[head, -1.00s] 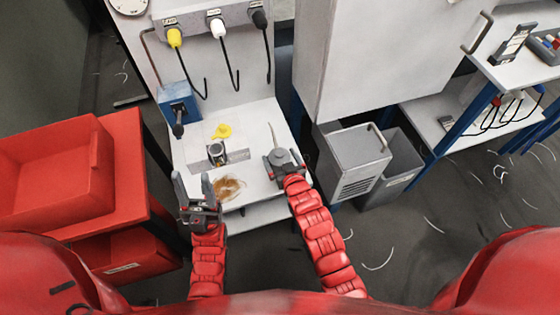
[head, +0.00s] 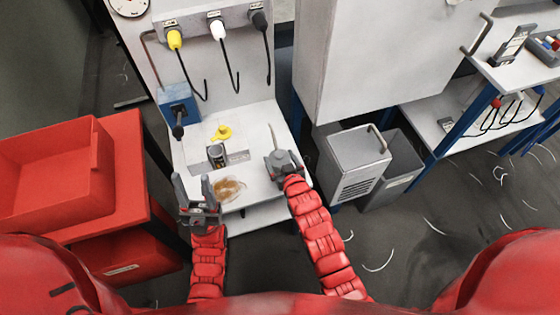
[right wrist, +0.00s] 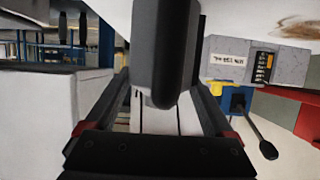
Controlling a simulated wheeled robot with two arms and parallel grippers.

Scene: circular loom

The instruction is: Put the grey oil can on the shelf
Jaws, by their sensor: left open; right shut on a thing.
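The grey oil can (head: 281,160), with a long thin spout pointing up and away, is at the right part of the white worktop in the head view. My right gripper (head: 285,170) is shut on it, and the jaws hide part of its body. I cannot tell whether the can touches the worktop. In the right wrist view a dark rounded shape (right wrist: 172,50), probably the can, stands between the fingers. My left gripper (head: 193,187) is open and empty at the worktop's front left. A white shelf (head: 255,218) shows below the worktop's front edge.
On the worktop (head: 255,118) are a small dark cylinder (head: 216,157), a yellow piece (head: 222,132) and a brown stain (head: 230,189). Red bins (head: 60,165) stand left. A grey bin (head: 358,165) stands right. A blue-framed bench with a lower shelf (head: 455,115) is further right.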

